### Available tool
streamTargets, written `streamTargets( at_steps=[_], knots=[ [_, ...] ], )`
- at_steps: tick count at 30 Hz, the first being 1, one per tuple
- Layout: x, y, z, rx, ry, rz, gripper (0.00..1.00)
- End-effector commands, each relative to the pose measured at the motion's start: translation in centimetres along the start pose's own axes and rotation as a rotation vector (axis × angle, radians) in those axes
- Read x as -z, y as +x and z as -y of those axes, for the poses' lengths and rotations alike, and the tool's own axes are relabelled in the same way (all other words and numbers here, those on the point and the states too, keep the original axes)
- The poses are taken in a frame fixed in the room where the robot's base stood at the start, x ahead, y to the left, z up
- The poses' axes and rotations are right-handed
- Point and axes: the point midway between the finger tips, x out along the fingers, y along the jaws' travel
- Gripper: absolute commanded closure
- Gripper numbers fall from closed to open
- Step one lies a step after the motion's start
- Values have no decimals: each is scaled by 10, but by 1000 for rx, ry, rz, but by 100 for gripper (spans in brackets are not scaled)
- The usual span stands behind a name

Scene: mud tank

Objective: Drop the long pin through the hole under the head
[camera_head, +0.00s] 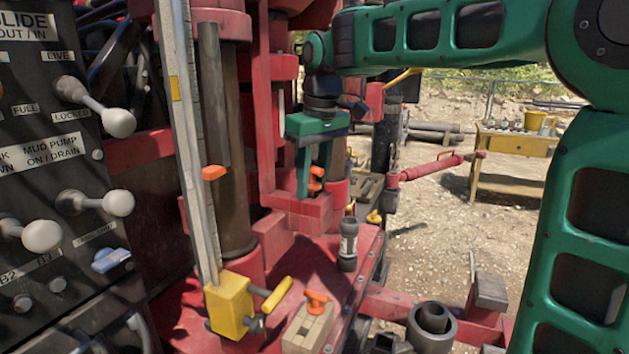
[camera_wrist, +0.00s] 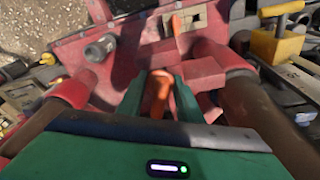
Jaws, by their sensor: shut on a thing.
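My green gripper (camera_head: 315,180) is shut on an orange-handled pin (camera_head: 316,178) beside the red upright frame, above a stepped red bracket (camera_head: 302,212). In the wrist view the pin's orange handle (camera_wrist: 158,98) sits between my two fingers (camera_wrist: 160,85). The pin's shaft is hidden, so I cannot tell its length or whether its tip is in a hole. The hole itself cannot be made out. A second orange-handled piece (camera_head: 316,300) stands in a pale block (camera_head: 307,330) on the red deck; the block also shows in the wrist view (camera_wrist: 192,17).
Dark steel columns (camera_head: 226,140) flank the red frame closely. A yellow clamp (camera_head: 230,305) stands at the foot of a measuring rail (camera_head: 180,130). A grey cylindrical fitting (camera_head: 348,243) stands on the deck. A lever panel (camera_head: 60,180) is at left; a yellow table (camera_head: 510,150) stands far right.

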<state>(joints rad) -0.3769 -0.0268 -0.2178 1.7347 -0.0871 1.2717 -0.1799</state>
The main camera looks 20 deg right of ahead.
Motion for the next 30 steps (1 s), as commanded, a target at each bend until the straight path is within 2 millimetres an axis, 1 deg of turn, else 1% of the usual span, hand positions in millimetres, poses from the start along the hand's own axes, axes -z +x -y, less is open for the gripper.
streamTargets(
  at_steps=[1,6,7,9,24,28,30],
  knots=[
    [-10,20,3,11,-1,57,93],
    [-8,22,2,12,-2,59,93],
    [-8,22,2,12,-3,60,61],
    [-7,23,2,13,-3,61,46],
    [-1,28,4,17,-15,66,46],
    [1,19,3,17,-16,61,46],
    [0,9,4,15,-16,56,46]
  ],
)
